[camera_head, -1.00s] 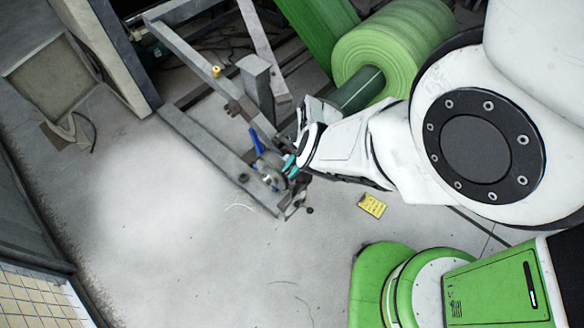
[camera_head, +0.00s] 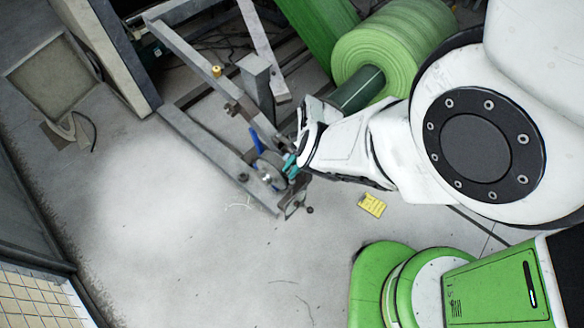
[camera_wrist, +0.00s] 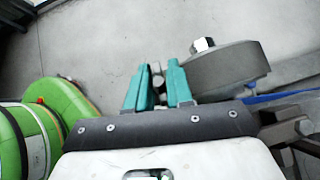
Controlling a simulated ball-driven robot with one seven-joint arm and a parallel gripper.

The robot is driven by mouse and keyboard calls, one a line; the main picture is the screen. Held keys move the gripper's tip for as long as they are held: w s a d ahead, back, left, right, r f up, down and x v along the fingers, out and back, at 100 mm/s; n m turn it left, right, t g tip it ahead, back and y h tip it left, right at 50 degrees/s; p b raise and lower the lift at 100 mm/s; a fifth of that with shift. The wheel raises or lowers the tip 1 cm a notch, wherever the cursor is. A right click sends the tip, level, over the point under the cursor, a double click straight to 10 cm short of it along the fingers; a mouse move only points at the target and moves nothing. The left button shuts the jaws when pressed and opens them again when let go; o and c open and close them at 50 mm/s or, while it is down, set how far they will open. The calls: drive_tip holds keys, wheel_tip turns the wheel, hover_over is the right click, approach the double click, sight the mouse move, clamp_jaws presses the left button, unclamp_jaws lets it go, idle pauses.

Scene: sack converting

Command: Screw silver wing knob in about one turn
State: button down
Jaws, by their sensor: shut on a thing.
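My gripper (camera_wrist: 158,82) shows in the wrist view as two teal fingers with a small grey metal piece (camera_wrist: 157,76) between them. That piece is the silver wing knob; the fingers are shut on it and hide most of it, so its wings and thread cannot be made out. In the head view my gripper (camera_head: 290,167) is at the near end of the grey steel frame, beside a round metal part with a blue lever (camera_head: 257,140). The knob cannot be told apart there.
A thick grey disc (camera_wrist: 230,72) with a bright hex nut (camera_wrist: 203,45) stands close right of the fingers. A yellow card (camera_head: 371,205) lies on the floor.

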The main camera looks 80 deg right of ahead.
drive_tip(key=shift+a, duration=0.1)
drive_tip(key=c, duration=1.1)
unclamp_jaws()
drive_tip(key=v, duration=1)
drive_tip(key=shift+s+d+r, duration=0.1)
drive_tip(key=shift+d+r, duration=0.2)
